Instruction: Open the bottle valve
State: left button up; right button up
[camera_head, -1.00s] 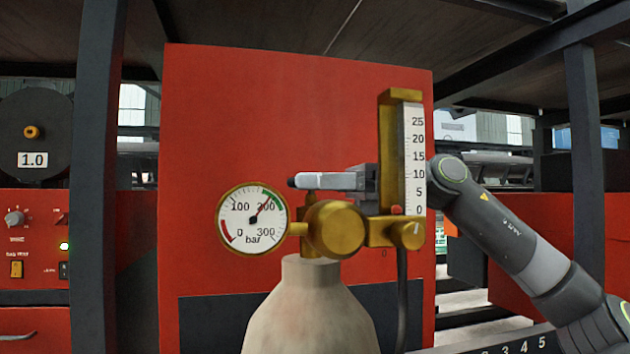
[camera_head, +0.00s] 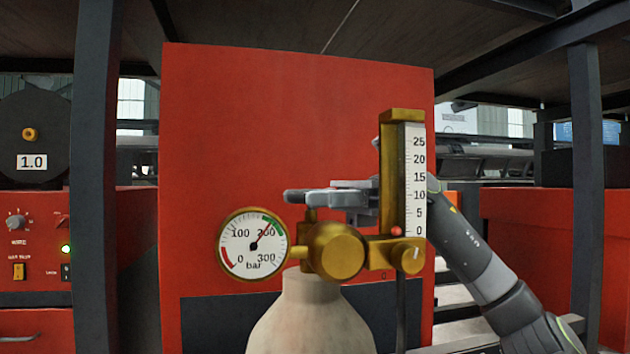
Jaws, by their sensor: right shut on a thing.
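The gas bottle (camera_head: 308,315) stands upright with a brass regulator (camera_head: 338,250) at its neck. The round pressure gauge (camera_head: 253,245) on the left has its needle near 200 bar. The brass flowmeter (camera_head: 403,190) on the right has a 0–25 scale, with its red ball near 0. My right gripper (camera_head: 312,197) reaches in from the right behind the flowmeter. It is shut at the top of a short brass stem, the bottle valve (camera_head: 309,214), just above and behind the regulator. The grip itself is partly hidden. My left gripper is out of view.
A large red panel (camera_head: 250,110) stands behind the bottle. Dark posts (camera_head: 96,150) rise at left and right under a dark shelf. A red machine (camera_head: 28,235) with a dial, switches and a spool is at the left. A hose hangs below the flowmeter.

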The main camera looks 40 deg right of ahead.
jog(key=n+g+p, duration=0.1)
jog(key=n+g, duration=0.1)
jog(key=g, duration=0.1)
jog(key=n+g+p, duration=0.1)
jog(key=g+p, duration=0.1)
jog(key=n+g+p, duration=0.2)
jog(key=g, duration=0.1)
jog(key=shift+w+r+n+g, duration=0.2)
jog(key=shift+r+n+g, duration=0.1)
jog(key=shift+r, duration=0.05)
jog(key=n+g+p, duration=0.2)
jog(key=g, duration=0.1)
jog(key=shift+f+h, duration=0.1)
jog(key=shift+h, duration=0.2)
jog(key=shift+f+n+g+h+p, duration=0.1)
jog(key=shift+n+g+h+p, duration=0.55)
jog(key=shift+n+g, duration=0.7)
jog(key=shift+g, duration=0.45)
jog(key=o, duration=1)
jog(key=shift+f, duration=0.1)
jog(key=shift+c, duration=0.2)
